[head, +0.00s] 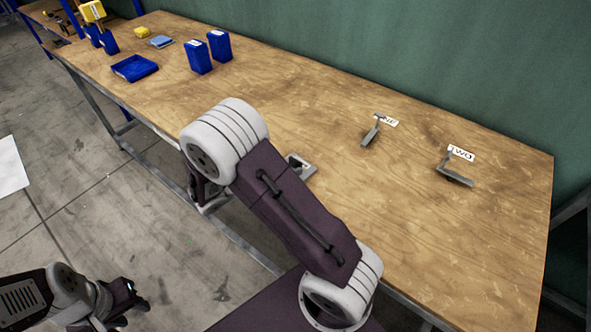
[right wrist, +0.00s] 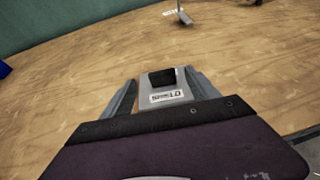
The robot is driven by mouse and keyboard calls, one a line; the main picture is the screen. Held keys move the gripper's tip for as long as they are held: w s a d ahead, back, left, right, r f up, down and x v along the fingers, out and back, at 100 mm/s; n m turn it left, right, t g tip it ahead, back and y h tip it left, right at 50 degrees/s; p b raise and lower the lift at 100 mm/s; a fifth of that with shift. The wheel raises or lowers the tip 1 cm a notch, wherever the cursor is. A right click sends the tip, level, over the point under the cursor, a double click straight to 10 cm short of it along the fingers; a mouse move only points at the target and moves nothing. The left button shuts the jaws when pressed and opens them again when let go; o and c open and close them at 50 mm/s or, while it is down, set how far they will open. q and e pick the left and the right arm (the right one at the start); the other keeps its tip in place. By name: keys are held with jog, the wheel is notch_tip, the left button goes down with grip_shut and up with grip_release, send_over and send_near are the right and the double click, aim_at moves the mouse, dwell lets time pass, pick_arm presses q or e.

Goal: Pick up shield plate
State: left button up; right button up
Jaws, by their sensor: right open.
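The shield plate (right wrist: 168,92) is a grey piece with a dark square recess and a white label reading "SHIELD". In the right wrist view it lies on the wooden table between the two fingers of my right gripper (right wrist: 163,95). The fingers are apart, one on each side; whether they touch it I cannot tell. In the head view a grey piece, seemingly the plate (head: 302,166), shows partly behind my right arm, which hides my right gripper there. My left gripper (head: 132,294) is at the lower left, over the floor away from the table; its jaws are too dark to read.
Blue bins (head: 198,57), a blue tray (head: 135,68) and yellow items (head: 142,32) are at the far left. The table's middle (head: 300,105) is clear.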

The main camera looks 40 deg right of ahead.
aim_at(295, 160)
jog(key=x, duration=0.5)
jog(key=shift+d+f, duration=0.2)
jog(key=shift+f, duration=0.1)
jog(key=shift+s+a+r, duration=0.1)
jog(key=c, duration=0.4)
grip_shut()
jog(key=shift+r, duration=0.1)
jog(key=shift+r, duration=0.25)
jog(key=r, duration=0.2)
jog(key=d+r, duration=0.1)
jog(key=r, duration=0.1)
jog(key=shift+s, duration=0.2)
jog(key=s+d+r, duration=0.5)
jog(key=d+r, duration=0.1)
jog(key=d, duration=0.3)
jog(key=shift+s+p, duration=0.35)
jog(key=shift+p, duration=0.1)
